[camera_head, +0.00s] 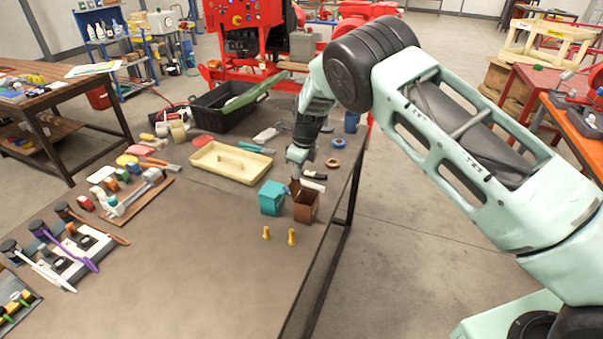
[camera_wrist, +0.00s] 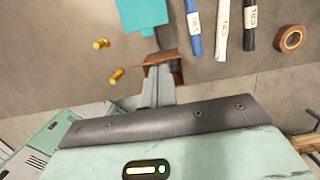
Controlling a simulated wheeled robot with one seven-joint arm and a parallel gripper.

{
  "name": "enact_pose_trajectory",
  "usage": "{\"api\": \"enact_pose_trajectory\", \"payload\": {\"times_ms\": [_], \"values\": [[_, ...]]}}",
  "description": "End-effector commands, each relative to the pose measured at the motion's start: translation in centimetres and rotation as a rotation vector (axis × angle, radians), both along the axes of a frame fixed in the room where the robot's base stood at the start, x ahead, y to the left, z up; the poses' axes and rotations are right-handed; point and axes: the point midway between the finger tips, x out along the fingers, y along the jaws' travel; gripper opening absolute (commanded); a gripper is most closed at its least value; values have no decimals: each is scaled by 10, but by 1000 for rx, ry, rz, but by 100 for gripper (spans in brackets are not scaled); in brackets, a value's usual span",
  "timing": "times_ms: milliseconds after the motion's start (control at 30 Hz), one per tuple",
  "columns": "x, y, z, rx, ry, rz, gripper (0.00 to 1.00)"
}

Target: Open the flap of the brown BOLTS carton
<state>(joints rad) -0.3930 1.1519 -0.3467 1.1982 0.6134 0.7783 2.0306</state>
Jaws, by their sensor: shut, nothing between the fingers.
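The brown carton (camera_head: 306,204) stands near the table's right edge in the head view. Its top looks at least partly open, with a brown flap raised at its left back side. In the wrist view the carton (camera_wrist: 178,60) is mostly hidden behind my fingers. My gripper (camera_head: 297,165) is shut and empty, just above the carton's back side; whether it touches the flap I cannot tell. In the wrist view the gripper (camera_wrist: 157,84) points down at the carton. No lettering on the carton is readable.
A teal carton (camera_head: 271,197) stands close at the left of the brown one. Two yellow pegs (camera_head: 291,236) stand in front. Dark and white marked rods (camera_wrist: 222,25) and a brown tape ring (camera_wrist: 291,39) lie nearby. A cream tray (camera_head: 232,162) is farther left.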

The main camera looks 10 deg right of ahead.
Motion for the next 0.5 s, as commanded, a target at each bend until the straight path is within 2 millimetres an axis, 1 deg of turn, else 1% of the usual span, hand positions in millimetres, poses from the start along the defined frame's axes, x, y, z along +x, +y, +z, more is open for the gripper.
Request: {"api": "enact_pose_trajectory", "payload": {"times_ms": [500], "values": [[3, 5, 0, 1, 1, 0, 0]]}}
